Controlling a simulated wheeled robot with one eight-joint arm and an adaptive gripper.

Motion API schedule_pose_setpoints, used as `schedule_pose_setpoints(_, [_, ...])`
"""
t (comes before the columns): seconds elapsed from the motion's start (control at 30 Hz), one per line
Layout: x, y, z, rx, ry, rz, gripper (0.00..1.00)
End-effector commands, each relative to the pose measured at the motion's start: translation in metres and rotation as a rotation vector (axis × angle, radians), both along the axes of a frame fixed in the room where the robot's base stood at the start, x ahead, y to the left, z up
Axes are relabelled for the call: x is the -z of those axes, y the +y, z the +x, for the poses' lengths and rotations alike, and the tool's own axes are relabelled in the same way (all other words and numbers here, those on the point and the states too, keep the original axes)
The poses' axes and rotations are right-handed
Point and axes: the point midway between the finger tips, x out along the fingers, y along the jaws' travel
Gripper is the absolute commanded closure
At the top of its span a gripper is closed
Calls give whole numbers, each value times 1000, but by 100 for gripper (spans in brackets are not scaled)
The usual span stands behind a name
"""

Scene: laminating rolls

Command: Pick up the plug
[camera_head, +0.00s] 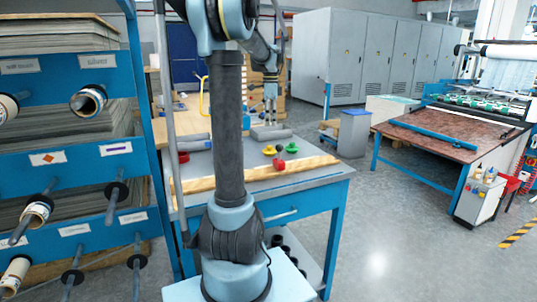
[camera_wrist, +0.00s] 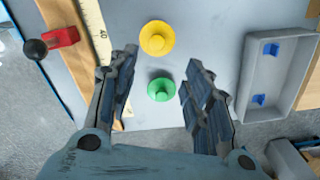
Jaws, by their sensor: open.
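Two round plug-like pieces with flanges and raised knobs stand on the grey bench top, one green (camera_wrist: 161,89) and one yellow (camera_wrist: 157,38). The head view also shows the green piece (camera_head: 289,149) and the yellow piece (camera_head: 268,150). My gripper (camera_wrist: 159,68) is open and empty, pointing down above the bench. In the wrist view the green piece shows between its fingers, and the yellow one lies just beyond the fingertips. In the head view my gripper (camera_head: 270,119) is above and behind the pieces.
A red piece with a black ball knob (camera_wrist: 48,42) lies near a wooden strip (camera_head: 250,175) at the bench's front edge. A grey tray (camera_wrist: 246,83) with blue bits lies right in the wrist view. A blue rack (camera_head: 83,161) stands left.

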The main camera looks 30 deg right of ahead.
Motion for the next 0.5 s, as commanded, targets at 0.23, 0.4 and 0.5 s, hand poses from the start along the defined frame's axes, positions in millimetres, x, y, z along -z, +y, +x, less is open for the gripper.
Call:
schedule_pose_setpoints(0.23, [43, 1, 1, -2, 0, 0, 54])
schedule_pose_setpoints(0.4, [62, 1, 0, -3, 0, 0, 54])
schedule_pose_setpoints(0.5, [67, 1, 0, -3, 0, 0, 54])
